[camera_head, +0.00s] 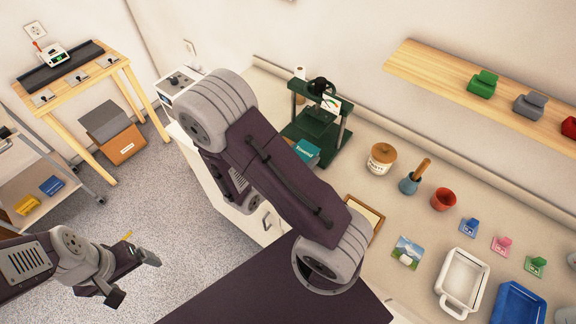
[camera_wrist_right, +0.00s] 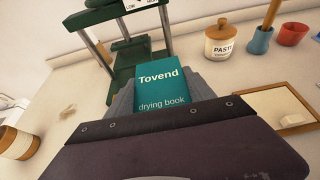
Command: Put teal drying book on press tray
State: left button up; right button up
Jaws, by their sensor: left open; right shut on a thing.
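The teal drying book (camera_wrist_right: 163,88) is held between the grey fingers of my right gripper (camera_wrist_right: 165,98), which is shut on it. The book's cover faces the wrist camera, and part of it shows in the head view (camera_head: 307,151). My arm hides most of the right gripper there. The green press (camera_head: 341,126) stands on the counter just beyond the book; its frame also shows in the wrist view (camera_wrist_right: 122,62). The book overlaps the press's lower part in view, and I cannot tell whether they touch. My left gripper (camera_head: 134,277) is open and empty over the floor.
A paste jar (camera_head: 381,160), a blue pot with a wooden handle (camera_head: 410,183) and a red pot (camera_head: 444,200) stand right of the press. A wooden frame (camera_head: 365,213) lies nearer. White (camera_head: 463,280) and blue trays (camera_head: 519,304) are at far right. Counter around the press is partly clear.

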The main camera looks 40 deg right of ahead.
jog(key=shift+w+f+b, duration=0.3)
jog(key=shift+f+b, duration=0.3)
jog(key=shift+b, duration=0.05)
jog(key=shift+w+r+p, duration=0.1)
jog(key=shift+w+p, duration=0.6)
jog(key=shift+p, duration=0.05)
jog(key=w+f, duration=0.2)
jog(key=w, duration=0.1)
jog(key=w+f, duration=0.1)
jog(key=w, duration=0.1)
jog(key=shift+w+d+f, duration=0.15)
jog(key=shift+w+d, duration=0.05)
notch_tip(320, 180, down, 3)
jog(key=shift+s+f, duration=0.15)
jog(key=shift+f, duration=0.4)
pick_arm(q)
jog(key=shift+w+f, duration=0.1)
jog(key=shift+f, duration=0.35)
pick_arm(e)
jog(key=shift+f, duration=0.2)
pick_arm(q)
jog(key=shift+f, duration=0.1)
pick_arm(e)
jog(key=o, duration=1.7)
jog(key=shift+r, duration=0.1)
jog(key=shift+c, duration=0.2)
